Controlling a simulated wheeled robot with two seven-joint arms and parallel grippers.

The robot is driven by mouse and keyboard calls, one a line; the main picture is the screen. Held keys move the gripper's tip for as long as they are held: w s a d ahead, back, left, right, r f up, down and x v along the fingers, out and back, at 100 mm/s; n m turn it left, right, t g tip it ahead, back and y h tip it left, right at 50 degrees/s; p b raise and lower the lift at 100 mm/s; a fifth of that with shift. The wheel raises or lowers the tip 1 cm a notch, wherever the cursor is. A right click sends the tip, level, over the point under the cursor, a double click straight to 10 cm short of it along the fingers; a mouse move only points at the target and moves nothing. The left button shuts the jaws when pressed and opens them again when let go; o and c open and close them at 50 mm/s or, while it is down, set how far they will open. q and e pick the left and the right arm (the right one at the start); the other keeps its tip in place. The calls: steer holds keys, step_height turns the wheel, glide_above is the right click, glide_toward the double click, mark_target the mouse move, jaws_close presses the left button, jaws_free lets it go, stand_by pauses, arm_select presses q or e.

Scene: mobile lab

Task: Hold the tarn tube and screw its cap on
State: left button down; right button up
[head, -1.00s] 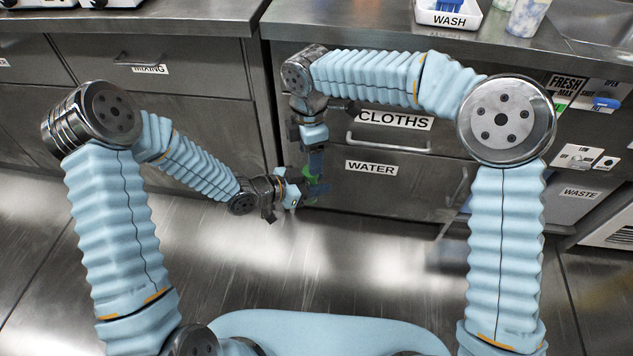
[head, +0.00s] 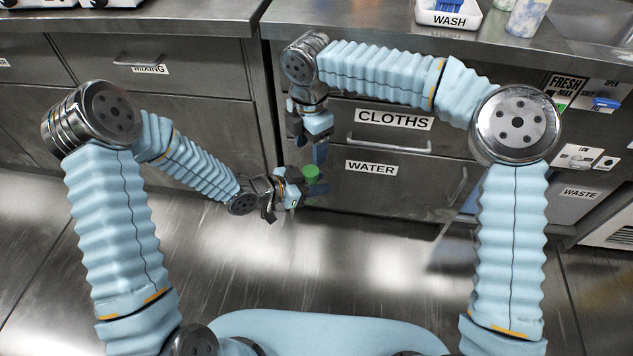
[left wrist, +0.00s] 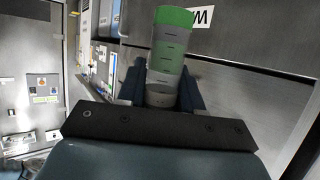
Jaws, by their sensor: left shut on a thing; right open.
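My left gripper (head: 306,190) is shut on the tarn tube (left wrist: 166,60), a clear, graduated tube with a green band of contents, and holds it upright in the air. The green cap (head: 311,174) is at the tube's top; it also shows at the upper edge of the left wrist view (left wrist: 175,17). I cannot tell how tightly the cap sits. My right gripper (head: 310,150) is open, pointing down just above the cap and apart from it. In the head view the left gripper's fingers hide most of the tube.
Steel drawers marked CLOTHS (head: 394,119) and WATER (head: 371,167) stand close behind the grippers. A white WASH tray (head: 448,20) and a cup (head: 527,17) are on the counter above. The floor in front is clear.

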mark_target(311, 170)
step_height(311, 170, down, 7)
steer(key=shift+f, duration=0.1)
stand_by(0.3)
steer(key=c, duration=1.1)
steer(key=m, duration=0.3)
steer(key=o, duration=1.2)
